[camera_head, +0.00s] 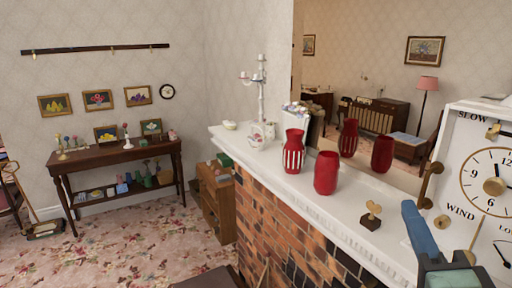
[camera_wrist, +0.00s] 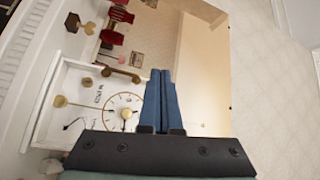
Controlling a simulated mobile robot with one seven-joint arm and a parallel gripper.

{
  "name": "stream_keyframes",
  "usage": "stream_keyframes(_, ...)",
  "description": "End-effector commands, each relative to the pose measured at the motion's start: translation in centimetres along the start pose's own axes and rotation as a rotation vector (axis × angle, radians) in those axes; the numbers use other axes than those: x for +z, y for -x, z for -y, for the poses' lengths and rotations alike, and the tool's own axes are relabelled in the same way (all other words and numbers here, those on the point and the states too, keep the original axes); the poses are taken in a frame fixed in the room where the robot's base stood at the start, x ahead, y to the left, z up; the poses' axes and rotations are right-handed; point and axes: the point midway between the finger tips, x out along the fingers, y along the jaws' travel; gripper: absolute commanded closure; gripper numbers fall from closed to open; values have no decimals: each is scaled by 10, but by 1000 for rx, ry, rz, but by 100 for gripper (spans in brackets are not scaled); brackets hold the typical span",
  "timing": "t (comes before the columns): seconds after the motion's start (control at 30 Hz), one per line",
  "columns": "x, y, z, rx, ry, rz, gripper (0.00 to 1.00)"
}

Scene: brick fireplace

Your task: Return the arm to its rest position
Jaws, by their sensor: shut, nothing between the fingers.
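My gripper (camera_head: 409,207) shows at the lower right of the head view, its blue fingers pointing up in front of the mantel's right end, beside the white clock (camera_head: 452,165). In the wrist view the two blue fingers of my gripper (camera_wrist: 160,72) lie together, shut with nothing between them. The clock (camera_wrist: 75,85) appears tilted there, left of and partly behind the fingers. I cannot tell the exact gap between fingers and clock. Most of my arm is out of view.
A mirror (camera_head: 385,90) stands behind. Open carpet (camera_head: 150,235) lies at left.

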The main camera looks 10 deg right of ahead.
Motion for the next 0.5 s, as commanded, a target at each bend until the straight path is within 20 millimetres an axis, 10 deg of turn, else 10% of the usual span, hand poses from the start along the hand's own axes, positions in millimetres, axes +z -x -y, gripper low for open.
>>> stream_keyframes(0.3,122,38,176,-514,799,-143,100)
stream_keyframes(0.5,151,82,235,-671,1039,-328,100)
